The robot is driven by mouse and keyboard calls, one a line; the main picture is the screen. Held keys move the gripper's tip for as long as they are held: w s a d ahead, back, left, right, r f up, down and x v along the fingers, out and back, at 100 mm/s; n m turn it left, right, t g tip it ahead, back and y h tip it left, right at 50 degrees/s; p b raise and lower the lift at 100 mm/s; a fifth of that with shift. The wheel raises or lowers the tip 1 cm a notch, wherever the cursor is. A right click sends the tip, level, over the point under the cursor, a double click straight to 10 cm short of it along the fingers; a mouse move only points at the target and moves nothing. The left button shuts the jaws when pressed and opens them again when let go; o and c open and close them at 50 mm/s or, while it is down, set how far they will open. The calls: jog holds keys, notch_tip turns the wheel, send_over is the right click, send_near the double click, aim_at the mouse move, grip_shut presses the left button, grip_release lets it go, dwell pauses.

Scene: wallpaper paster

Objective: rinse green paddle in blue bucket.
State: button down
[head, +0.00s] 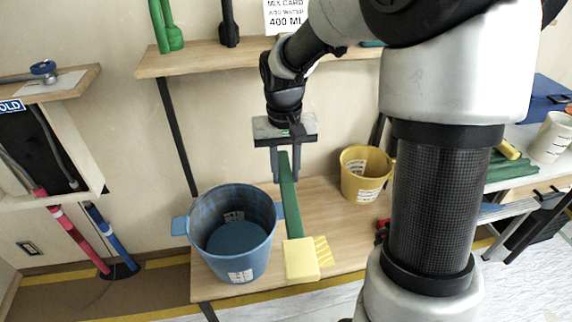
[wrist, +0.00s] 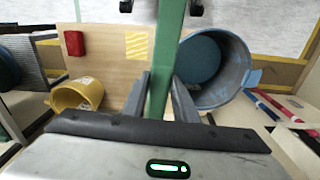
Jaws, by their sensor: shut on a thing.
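My gripper (head: 287,165) is shut on the long green handle of the paddle (head: 289,205). The handle slants down and toward the head camera, to a yellow block (head: 301,261) at its near end. I cannot tell how high this end is above the bench. The blue bucket (head: 247,260) stands upright at the left of the bench and has blue liquid inside. The paddle is to the right of the bucket, outside it. In the wrist view the green handle (wrist: 167,60) runs between my fingers (wrist: 160,92) and out of the top; the blue bucket (wrist: 237,72) is at right.
A yellow bucket (head: 364,174) stands at the back right of the wooden bench (head: 330,203). A yellow hatched patch (head: 321,250) is on the bench, and a red block (wrist: 75,43) lies near its edge. A shelf (head: 205,58) with green tools (head: 166,28) is above.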

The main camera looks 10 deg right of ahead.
jog(key=s+a+r+m+g+h+p, duration=0.2)
jog(key=s+a+m+g+h+p, duration=0.4)
jog(key=m, duration=1.7)
jog(key=a+r+m+t+y+p, duration=0.3)
jog(key=r+m+y+p, duration=0.25)
jog(key=m+y, duration=0.65)
jog(key=a+r+m+t+y+p, duration=0.35)
jog(key=m+y+p, duration=0.35)
jog(key=m+y, duration=0.5)
notch_tip(320, 180, down, 22)
jog(key=w+b, duration=0.1)
jog(key=b, duration=1.3)
jog(key=shift+w+r, duration=0.2)
jog(key=shift+f, duration=1.5)
